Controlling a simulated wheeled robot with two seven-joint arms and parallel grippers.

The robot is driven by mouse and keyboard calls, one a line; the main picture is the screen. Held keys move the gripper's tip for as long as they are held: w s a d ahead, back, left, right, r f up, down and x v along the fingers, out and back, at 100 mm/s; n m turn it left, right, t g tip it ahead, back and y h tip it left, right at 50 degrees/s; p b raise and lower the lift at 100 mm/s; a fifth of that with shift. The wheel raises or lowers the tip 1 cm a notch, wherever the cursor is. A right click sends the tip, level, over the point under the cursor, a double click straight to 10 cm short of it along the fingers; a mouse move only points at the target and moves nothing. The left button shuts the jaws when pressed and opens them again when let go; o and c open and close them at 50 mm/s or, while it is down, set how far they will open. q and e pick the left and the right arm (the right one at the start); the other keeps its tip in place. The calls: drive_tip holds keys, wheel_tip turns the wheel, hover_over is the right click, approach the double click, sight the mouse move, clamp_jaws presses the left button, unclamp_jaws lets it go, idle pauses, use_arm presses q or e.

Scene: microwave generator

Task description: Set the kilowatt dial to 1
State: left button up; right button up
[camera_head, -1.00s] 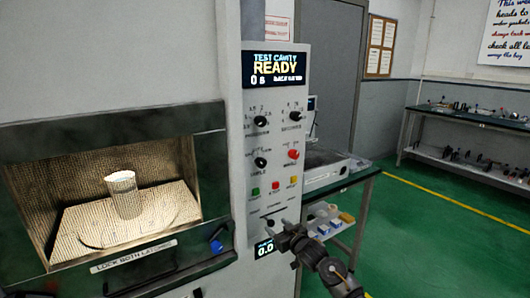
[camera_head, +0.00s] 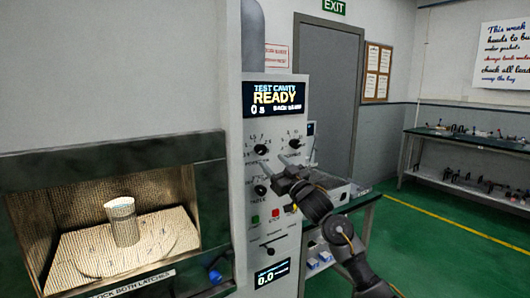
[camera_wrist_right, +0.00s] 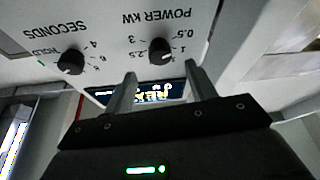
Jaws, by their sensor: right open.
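The kilowatt dial (camera_head: 261,149) is the black knob at the upper left of the control panel, below the display. In the right wrist view, which is upside down, the kilowatt dial (camera_wrist_right: 160,50) sits under the label POWER KW with numbers around it. I cannot tell for sure which number its pointer faces. My right gripper (camera_head: 279,174) is open and empty in front of the panel, slightly below the dial. In the wrist view the dial lies just beyond the fingertips (camera_wrist_right: 162,78), apart from them. My left gripper is out of view.
The SECONDS dial (camera_wrist_right: 72,62) is beside the kilowatt dial. Another knob (camera_head: 260,190) and a green button (camera_head: 255,220) sit lower on the panel. The display (camera_head: 274,98) reads READY. A cup (camera_head: 122,221) stands in the lit cavity at left.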

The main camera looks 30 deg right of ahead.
sight(263, 152)
drive_tip(key=p+x, duration=0.1)
drive_tip(key=x, duration=0.4)
drive_tip(key=shift+w+r, duration=0.1)
drive_tip(key=shift+w, duration=0.3)
drive_tip(key=shift+c, duration=0.4)
drive_tip(key=c, duration=0.9)
